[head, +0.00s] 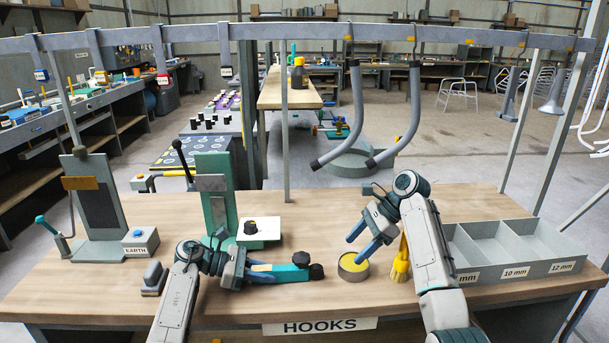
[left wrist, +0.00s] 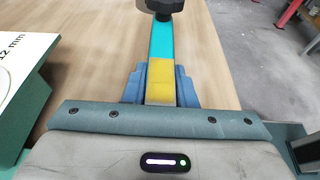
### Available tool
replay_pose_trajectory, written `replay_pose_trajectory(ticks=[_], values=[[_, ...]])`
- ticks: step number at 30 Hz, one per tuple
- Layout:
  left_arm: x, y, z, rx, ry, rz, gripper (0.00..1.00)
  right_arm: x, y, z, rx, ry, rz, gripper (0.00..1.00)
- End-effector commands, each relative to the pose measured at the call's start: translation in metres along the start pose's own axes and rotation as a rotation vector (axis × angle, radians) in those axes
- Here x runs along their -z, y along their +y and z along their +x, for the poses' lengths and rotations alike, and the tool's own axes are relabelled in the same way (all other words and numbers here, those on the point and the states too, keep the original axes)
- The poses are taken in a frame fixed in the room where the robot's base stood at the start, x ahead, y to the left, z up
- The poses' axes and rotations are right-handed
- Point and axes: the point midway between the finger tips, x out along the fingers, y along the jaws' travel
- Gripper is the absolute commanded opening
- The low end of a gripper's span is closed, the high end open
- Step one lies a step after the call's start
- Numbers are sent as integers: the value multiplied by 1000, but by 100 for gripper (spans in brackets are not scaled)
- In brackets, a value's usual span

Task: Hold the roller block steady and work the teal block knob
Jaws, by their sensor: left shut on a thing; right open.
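My left gripper (head: 262,273) is shut on a teal bar block (head: 287,274) with a yellow band, which lies low over the bench front. A black lobed knob (head: 301,259) sits on it, and a dark round end that may be a roller shows at its right tip. In the left wrist view the fingers (left wrist: 160,88) close on both sides of the yellow band (left wrist: 161,80); the black knob (left wrist: 165,6) is cut by the top edge. My right gripper (head: 362,243) is open and empty, above and right of the knob, apart from it.
A round tin (head: 353,268) stands below my right gripper, with a yellow brush (head: 401,266) beside it. A white-topped block (head: 259,230) with a black dial stands behind my left gripper. A grey divided tray (head: 515,260) is right; hooks (head: 400,125) hang above.

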Motion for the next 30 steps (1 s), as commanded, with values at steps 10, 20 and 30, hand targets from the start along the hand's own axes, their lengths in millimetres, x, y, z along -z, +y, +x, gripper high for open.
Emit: replay_pose_trajectory(ticks=[10, 20, 30], values=[[1, 0, 0, 0, 1, -1, 50, 0, 0, 0, 0, 0, 0, 65], [1, 1, -24, -2, 3, 0, 50, 0, 0, 0, 0, 0, 0, 65], [2, 1, -94, -2, 3, -2, 50, 0, 0, 0, 0, 0, 0, 65]])
